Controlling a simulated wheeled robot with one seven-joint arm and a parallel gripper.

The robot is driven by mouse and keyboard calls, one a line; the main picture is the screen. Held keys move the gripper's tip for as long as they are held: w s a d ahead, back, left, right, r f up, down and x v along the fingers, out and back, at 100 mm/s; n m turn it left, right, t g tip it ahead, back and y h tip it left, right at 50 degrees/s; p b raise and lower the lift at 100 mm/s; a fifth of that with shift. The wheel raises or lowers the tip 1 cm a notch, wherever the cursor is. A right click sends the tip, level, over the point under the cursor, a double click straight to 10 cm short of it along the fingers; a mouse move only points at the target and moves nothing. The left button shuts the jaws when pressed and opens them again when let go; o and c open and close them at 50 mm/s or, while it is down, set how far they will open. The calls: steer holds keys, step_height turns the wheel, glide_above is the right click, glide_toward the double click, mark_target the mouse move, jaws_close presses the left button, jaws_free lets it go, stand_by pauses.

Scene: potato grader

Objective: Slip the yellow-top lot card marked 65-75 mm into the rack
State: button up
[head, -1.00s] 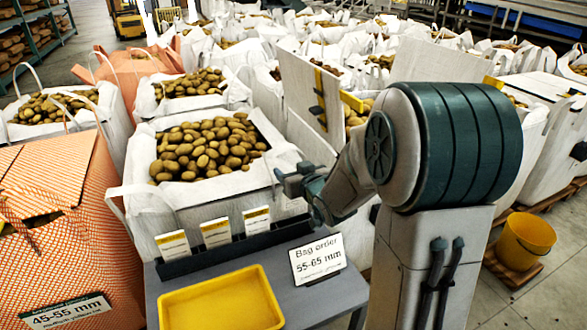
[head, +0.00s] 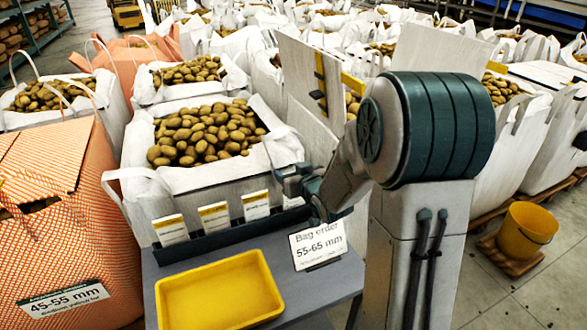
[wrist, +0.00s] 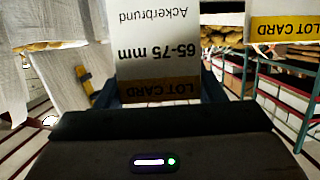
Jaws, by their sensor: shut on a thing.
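My gripper (wrist: 158,92) is shut on the lot card (wrist: 155,50), a white card with a yellow-orange band reading LOT CARD and marked 65-75 mm, Ackerbrund. The card appears upside down in the wrist view. The rack stands at the back edge of the grey table. Three yellow-top cards stand in it: left (head: 170,229), middle (head: 214,217) and right (head: 256,205). Their print is too small to read.
A yellow tray (head: 218,290) lies on the table in front of the rack. A sign reading Bag order 55-65 mm (head: 318,245) stands to its right, below my gripper. A white bag of potatoes (head: 195,190) is close behind the rack. A yellow bucket (head: 527,230) is at far right.

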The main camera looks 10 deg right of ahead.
steer(key=shift+w+f+g, duration=0.2)
steer(key=shift+f, duration=0.4)
steer(key=shift+w+f+g, duration=0.2)
steer(key=shift+f, duration=0.4)
